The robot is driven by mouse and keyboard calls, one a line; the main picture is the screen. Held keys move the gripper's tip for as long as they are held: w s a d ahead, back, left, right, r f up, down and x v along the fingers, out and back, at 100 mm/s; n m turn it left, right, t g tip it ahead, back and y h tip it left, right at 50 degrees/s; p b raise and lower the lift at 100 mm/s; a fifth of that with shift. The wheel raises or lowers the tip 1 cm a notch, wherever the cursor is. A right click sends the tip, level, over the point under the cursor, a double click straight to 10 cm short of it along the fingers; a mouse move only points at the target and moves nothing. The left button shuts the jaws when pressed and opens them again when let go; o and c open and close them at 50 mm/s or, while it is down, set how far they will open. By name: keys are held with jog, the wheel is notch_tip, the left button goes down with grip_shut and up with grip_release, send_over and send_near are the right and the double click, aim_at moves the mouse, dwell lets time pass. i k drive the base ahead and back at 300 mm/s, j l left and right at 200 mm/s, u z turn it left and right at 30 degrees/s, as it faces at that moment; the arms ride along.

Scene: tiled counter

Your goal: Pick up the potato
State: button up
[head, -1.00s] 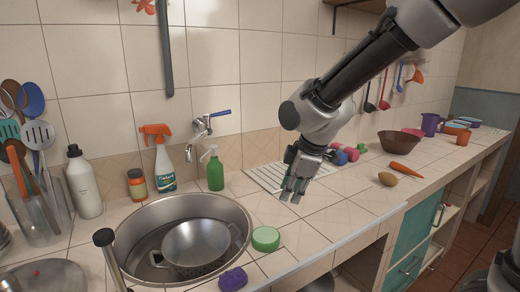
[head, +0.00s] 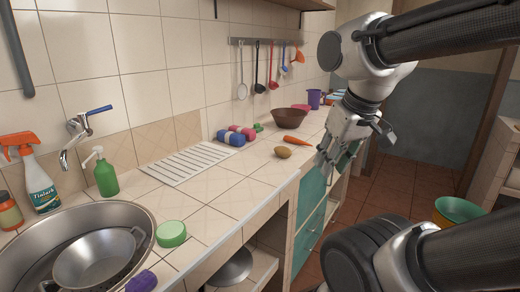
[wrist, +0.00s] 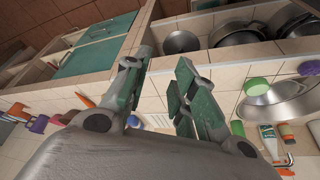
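The small brown potato (head: 283,152) lies on the tiled counter (head: 225,190) near its front edge, in the head view. My gripper (head: 332,170) is to the right of the potato, apart from it, and appears to be out past the counter's front edge. In the wrist view my gripper (wrist: 162,62) has its two green-padded fingers spread with nothing between them. I cannot make out the potato in the wrist view; a finger may hide it.
An orange carrot (head: 295,140) lies just behind the potato, with a brown bowl (head: 289,118) beyond. Blue and pink rolls (head: 232,137) lie to the left near the wall. A white drying rack (head: 188,162) and the sink (head: 70,240) are further left. Bare tiles surround the potato's left side.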

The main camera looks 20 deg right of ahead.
aim_at(283, 152)
jog(key=i+l, duration=0.2)
jog(key=l, duration=0.15)
jog(key=i+l, duration=0.15)
jog(key=l, duration=0.2)
jog(key=i+l, duration=0.2)
jog(key=l, duration=0.15)
jog(key=i+l, duration=0.2)
jog(key=l, duration=0.15)
jog(key=k+z, duration=0.05)
